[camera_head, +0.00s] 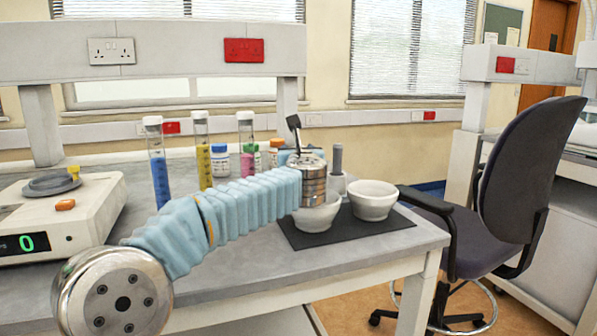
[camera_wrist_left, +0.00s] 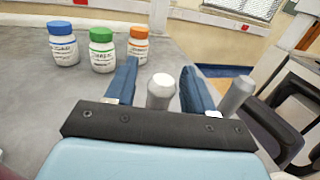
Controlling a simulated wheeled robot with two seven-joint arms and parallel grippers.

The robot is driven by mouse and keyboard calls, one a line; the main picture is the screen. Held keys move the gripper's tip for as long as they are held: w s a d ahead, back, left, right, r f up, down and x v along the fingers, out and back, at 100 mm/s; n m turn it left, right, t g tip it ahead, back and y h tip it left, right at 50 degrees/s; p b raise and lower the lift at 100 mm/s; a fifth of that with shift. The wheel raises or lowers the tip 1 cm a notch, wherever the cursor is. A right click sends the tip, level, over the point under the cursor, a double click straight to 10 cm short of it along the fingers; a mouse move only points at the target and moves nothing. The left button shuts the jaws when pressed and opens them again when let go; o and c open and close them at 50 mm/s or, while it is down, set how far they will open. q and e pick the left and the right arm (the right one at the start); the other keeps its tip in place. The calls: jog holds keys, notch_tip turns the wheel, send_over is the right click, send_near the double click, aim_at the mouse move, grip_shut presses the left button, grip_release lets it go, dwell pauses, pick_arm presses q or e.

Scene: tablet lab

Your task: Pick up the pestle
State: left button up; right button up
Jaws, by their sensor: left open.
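A pale grey pestle (camera_wrist_left: 161,92) with a rounded top stands between the two dark blue fingers of my left gripper (camera_wrist_left: 160,68) in the left wrist view. The gripper is open, with a gap visible on both sides of the pestle. A second grey pestle-like rod (camera_wrist_left: 237,96) stands outside the right finger; a grey rod (camera_head: 338,159) also shows upright in the head view beside my left wrist. My left wrist hides the fingers and the pestle between them in the head view. My right gripper is not in view.
Two white bowls, one at right (camera_head: 373,203) and one partly behind my wrist (camera_head: 318,216), stand on a black mat (camera_head: 340,234) near the bench's right edge. Capped tubes, including a blue one (camera_head: 158,178), stand farther left. Bottles with blue (camera_wrist_left: 63,46), green (camera_wrist_left: 102,52) and orange (camera_wrist_left: 138,48) caps stand beyond the fingers.

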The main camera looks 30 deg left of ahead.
pick_arm(q)
jog(key=shift+w+a, duration=0.1)
jog(key=shift+w, duration=0.1)
grip_shut()
pick_arm(e)
jog(key=shift+r, duration=0.1)
